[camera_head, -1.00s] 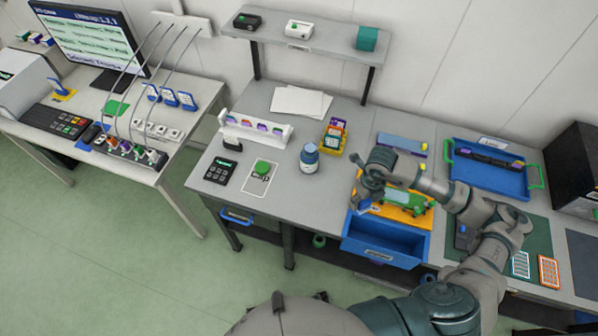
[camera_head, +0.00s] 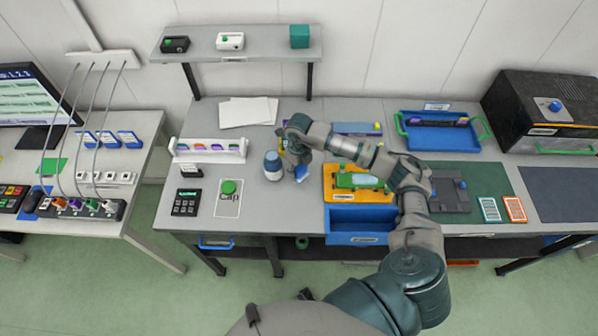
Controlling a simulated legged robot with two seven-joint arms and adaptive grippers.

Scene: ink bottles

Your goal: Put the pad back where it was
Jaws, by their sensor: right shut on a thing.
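My right gripper (camera_head: 300,165) points down over the bench, just right of the white-and-blue ink bottle (camera_head: 272,166). It is shut on a small blue thing (camera_head: 302,174), which looks like the pad; the fingers and wrist hide part of it. The orange tray (camera_head: 338,192) with a green item (camera_head: 360,181) on it is to the right of the gripper, behind the open blue drawer (camera_head: 360,238). A green cap (camera_head: 229,187) sits on the card marked Cap (camera_head: 227,208), left of the bottle. My left gripper is not in view.
A blue tray (camera_head: 436,138) and a black box (camera_head: 540,110) are at the right. My right arm crosses above the bench's middle.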

